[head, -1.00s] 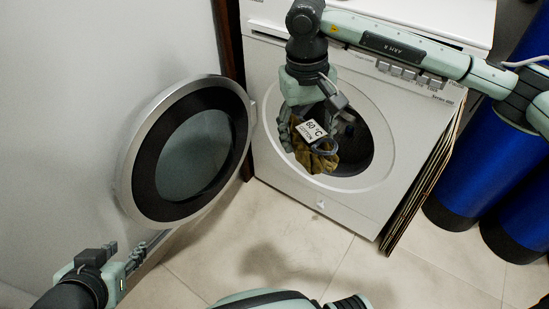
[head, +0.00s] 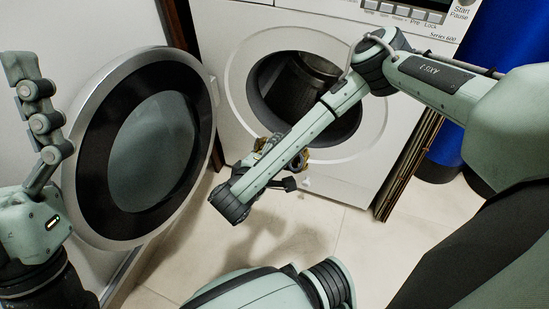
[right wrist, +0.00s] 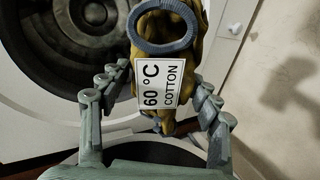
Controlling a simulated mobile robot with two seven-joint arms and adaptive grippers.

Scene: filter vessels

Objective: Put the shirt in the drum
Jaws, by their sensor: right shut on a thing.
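The shirt (right wrist: 192,38) is an olive-yellow bundle with a grey ring-like collar and a white label reading "60 °C COTTON". In the right wrist view my right gripper (right wrist: 162,78) has its fingers on both sides of it. In the head view my right forearm hides most of the shirt and gripper, low in front of the washer. The drum (head: 305,82) is a dark round opening in the white washer; it also shows in the right wrist view (right wrist: 95,14), beside and beyond the shirt. My left gripper (head: 40,115) points up at the left; its finger gap is unclear.
The round washer door (head: 150,150) stands open on the left, near my left gripper. Brown panels (head: 408,165) lean against the washer's right side, with a blue cylinder (head: 448,120) beyond. Tiled floor (head: 320,222) is clear in front.

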